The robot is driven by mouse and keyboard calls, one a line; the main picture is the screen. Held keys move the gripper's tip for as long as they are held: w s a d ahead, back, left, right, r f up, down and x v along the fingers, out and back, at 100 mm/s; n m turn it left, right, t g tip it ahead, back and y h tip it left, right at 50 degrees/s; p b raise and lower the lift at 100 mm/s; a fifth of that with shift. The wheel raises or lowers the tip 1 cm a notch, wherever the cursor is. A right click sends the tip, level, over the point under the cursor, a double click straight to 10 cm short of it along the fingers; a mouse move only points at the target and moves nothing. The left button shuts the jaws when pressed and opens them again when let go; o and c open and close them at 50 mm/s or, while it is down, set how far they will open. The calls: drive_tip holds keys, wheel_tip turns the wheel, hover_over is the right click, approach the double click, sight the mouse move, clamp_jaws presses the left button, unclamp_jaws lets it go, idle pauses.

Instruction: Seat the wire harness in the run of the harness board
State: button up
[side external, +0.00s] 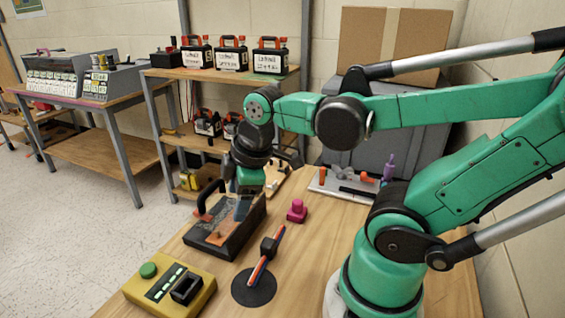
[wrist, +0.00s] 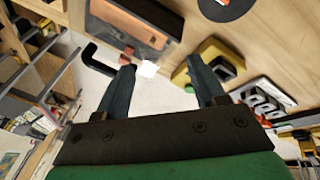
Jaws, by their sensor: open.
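A bundle of orange and blue strands with a black block (side external: 268,246), which looks like the wire harness, leans on a round black base (side external: 253,291) on the wooden table. A pale board (side external: 335,187) with orange and purple pieces lies at the table's back; I cannot tell for sure that it is the harness board. My gripper (side external: 241,210) hangs above a black case with an orange panel, apart from the harness. In the wrist view my gripper (wrist: 160,66) is open with nothing between its fingers. The black disc shows at that view's top edge (wrist: 222,6).
The black case (side external: 228,240) has a raised handle (side external: 209,190). A yellow box with a green button (side external: 148,270) stands at the front left and a magenta knob (side external: 297,211) right of the case. A shelf (side external: 220,78) stands behind. Bare table lies right of the harness.

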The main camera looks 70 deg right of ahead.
sight(268, 242)
drive_tip(key=shift+s+d+f+n+g, duration=0.4)
drive_tip(key=shift+s+f+n+g, duration=0.25)
drive_tip(key=shift+f+n, duration=1.1)
drive_tip(key=shift+s+d+f+n+g, duration=0.4)
drive_tip(key=shift+s+f+n+g, duration=0.25)
drive_tip(key=shift+f+n, duration=1.05)
drive_tip(key=shift+s+d+f+n+g, duration=0.45)
drive_tip(key=shift+f+n+g, duration=0.25)
drive_tip(key=shift+f+n, duration=1.05)
drive_tip(key=shift+c, duration=0.2)
clamp_jaws()
drive_tip(key=shift+r, duration=3)
